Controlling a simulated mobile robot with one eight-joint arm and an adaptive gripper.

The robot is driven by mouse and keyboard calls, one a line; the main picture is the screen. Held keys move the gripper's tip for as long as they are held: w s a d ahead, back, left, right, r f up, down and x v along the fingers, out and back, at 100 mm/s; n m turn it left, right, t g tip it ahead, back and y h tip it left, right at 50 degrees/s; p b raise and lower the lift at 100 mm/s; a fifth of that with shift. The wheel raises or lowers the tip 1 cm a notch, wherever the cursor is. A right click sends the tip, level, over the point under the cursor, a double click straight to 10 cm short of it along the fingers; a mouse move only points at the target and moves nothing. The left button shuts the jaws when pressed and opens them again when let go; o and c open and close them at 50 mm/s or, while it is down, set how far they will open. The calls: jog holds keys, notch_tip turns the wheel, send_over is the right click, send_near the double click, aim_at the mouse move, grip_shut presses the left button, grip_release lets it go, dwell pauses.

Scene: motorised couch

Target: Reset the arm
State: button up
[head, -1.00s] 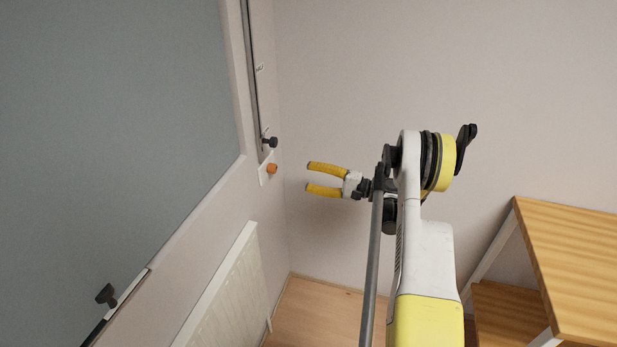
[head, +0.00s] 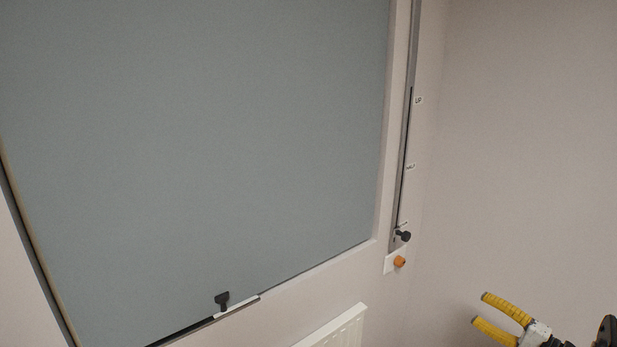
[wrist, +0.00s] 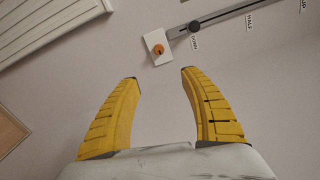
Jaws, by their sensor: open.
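My gripper (head: 481,309) has two yellow fingers. It is at the lower right of the head view, open, with nothing between the fingers. Its fingers also fill the lower middle of the wrist view (wrist: 158,76), spread apart and empty. Beyond them, on the wall, is an orange knob on a white plate (wrist: 158,49), apart from the fingertips. The same orange knob (head: 399,261) shows in the head view, left of and above my gripper. Most of my arm is out of the head view.
A grey blind (head: 200,130) covers the window, with a black handle (head: 222,299) at its bottom edge. A vertical slider rail (head: 405,150) with labels has its black knob (head: 403,236) at the low end. A white radiator (head: 338,330) stands below. The right wall is bare.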

jog(key=w+a+r+n+g+h, duration=0.2)
jog(key=w+a+r+g, duration=0.1)
jog(key=a+r, duration=0.6)
jog(key=s+a+r+n+g+h, duration=0.1)
jog(key=s+a+r+g, duration=0.15)
jog(key=a, duration=0.35)
jog(key=s+a+r+n+g+h, duration=0.1)
jog(key=s+a+r+n, duration=0.2)
jog(key=a, duration=0.4)
jog(key=s+a+n+h, duration=0.3)
jog(key=s, duration=1)
jog(key=s+a+n+h, duration=0.3)
jog(key=s+a+h, duration=0.1)
jog(key=s, duration=0.9)
jog(key=shift+s+r+g, duration=0.25)
jog(key=shift+r+g, duration=0.2)
